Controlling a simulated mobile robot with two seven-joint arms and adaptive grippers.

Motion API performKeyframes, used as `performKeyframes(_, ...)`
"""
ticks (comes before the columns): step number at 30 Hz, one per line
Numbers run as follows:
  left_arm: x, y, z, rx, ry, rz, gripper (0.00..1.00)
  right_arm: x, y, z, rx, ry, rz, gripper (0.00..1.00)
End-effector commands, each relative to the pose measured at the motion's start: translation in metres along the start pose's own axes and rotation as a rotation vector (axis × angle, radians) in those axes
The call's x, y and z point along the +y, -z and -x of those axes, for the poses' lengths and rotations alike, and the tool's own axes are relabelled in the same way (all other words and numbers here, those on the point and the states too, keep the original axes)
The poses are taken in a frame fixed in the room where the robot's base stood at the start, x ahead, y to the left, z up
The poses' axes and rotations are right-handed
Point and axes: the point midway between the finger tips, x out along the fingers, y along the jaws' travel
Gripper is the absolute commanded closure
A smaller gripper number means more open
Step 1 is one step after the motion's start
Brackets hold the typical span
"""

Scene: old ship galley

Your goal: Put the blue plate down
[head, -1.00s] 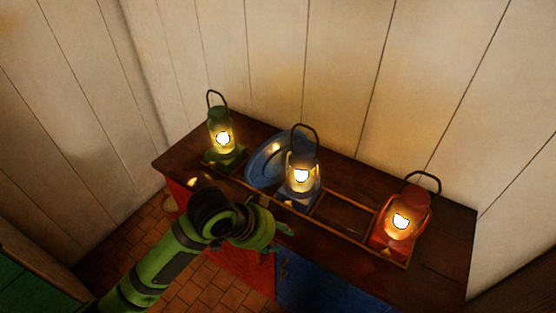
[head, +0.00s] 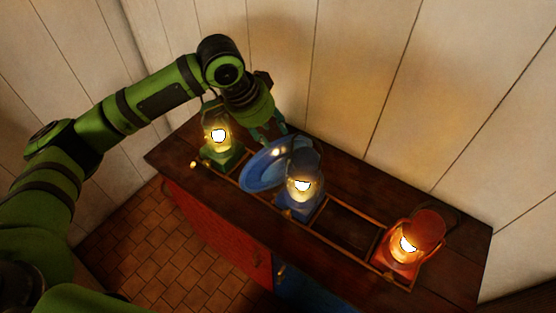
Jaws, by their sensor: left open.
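The blue plate (head: 262,172) is on the wooden counter, between the green lantern (head: 222,158) and the blue lantern (head: 301,199). It looks tilted, and the blue lantern hides its right part. My left gripper (head: 269,134) is open at the plate's far upper edge, pointing down, with its arm reaching over from the left behind the green lantern. I cannot tell whether the fingers touch the plate. My right gripper is not in view.
The lit red lantern (head: 403,255) stands at the right of the counter (head: 440,286). A low wooden rail frame (head: 345,224) runs along the counter, with an empty section between the blue and red lanterns. A plank wall rises close behind.

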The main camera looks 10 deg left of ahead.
Motion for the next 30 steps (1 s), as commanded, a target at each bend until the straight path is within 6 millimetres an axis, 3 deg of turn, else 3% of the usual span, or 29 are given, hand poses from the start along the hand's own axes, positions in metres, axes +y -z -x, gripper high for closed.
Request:
performKeyframes(1, 0.0, 0.001, -0.004, -0.005, -0.002, 0.0, 0.59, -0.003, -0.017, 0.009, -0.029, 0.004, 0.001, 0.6)
performKeyframes(3, 0.0, 0.001, -0.015, -0.004, -0.002, 0.001, 0.59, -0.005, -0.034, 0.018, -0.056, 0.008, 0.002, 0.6)
performKeyframes(6, 0.0, 0.001, -0.031, -0.003, -0.001, 0.001, 0.59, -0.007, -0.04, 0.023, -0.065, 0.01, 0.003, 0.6)
performKeyframes(13, -0.001, 0.0, -0.045, 0.001, 0.001, -0.002, 0.59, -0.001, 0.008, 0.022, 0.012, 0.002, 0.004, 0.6)
performKeyframes(17, -0.001, 0.0, -0.045, 0.001, 0.001, -0.002, 0.59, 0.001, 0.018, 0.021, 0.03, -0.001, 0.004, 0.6)
performKeyframes(20, -0.001, 0.0, -0.045, 0.001, 0.001, -0.002, 0.99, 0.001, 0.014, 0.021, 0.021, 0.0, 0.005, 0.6)
performKeyframes(30, -0.001, 0.001, -0.043, 0.005, 0.003, -0.003, 1.0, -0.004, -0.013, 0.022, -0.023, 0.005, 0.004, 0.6)
